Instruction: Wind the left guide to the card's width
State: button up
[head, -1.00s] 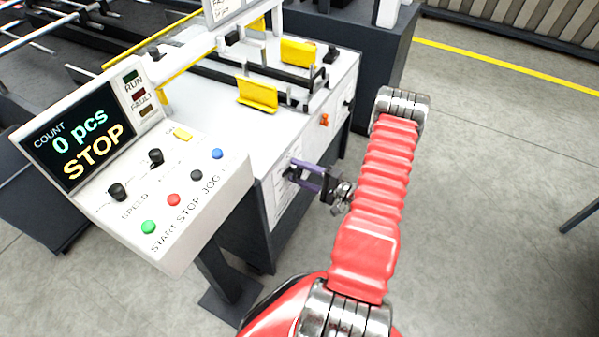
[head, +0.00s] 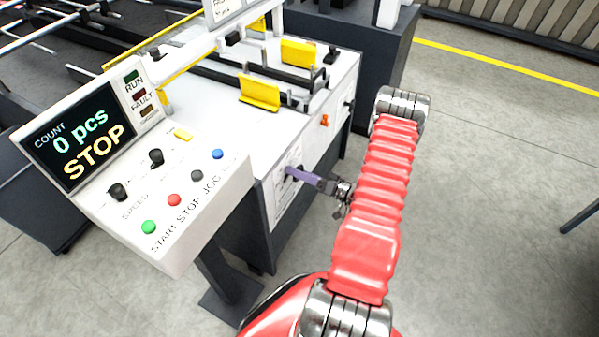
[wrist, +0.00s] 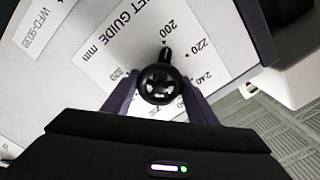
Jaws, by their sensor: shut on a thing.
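In the wrist view my gripper (wrist: 159,90) is shut on a round black knob (wrist: 160,84), one purple finger on each side. The knob's short pointer is directed at the mark by 200 on a white scale (wrist: 120,47) in mm, whose partly cut-off title ends in "ET GUIDE". Marks 220 and 240 lie to the right. In the head view my gripper (head: 303,176) is at the machine's white side panel; its fingers hide the knob. Two yellow guide plates, a nearer one (head: 259,93) and a farther one (head: 299,52), stand on the machine top. I cannot identify the card.
The control console (head: 180,195) stands left of my gripper; its screen (head: 80,138) reads "0 pcs STOP". A small orange part (head: 324,120) and a black knob (head: 348,104) are farther along the side panel. Open floor (head: 480,190) lies to the right.

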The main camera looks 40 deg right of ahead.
jog(key=shift+a+f+n, duration=0.1)
jog(key=shift+f+n, duration=0.1)
jog(key=shift+n, duration=0.7)
jog(key=o, duration=1.1)
jog(key=shift+r, duration=0.15)
jog(key=shift+c, duration=0.2)
jog(key=v, duration=1.4)
jog(key=shift+w, duration=0.1)
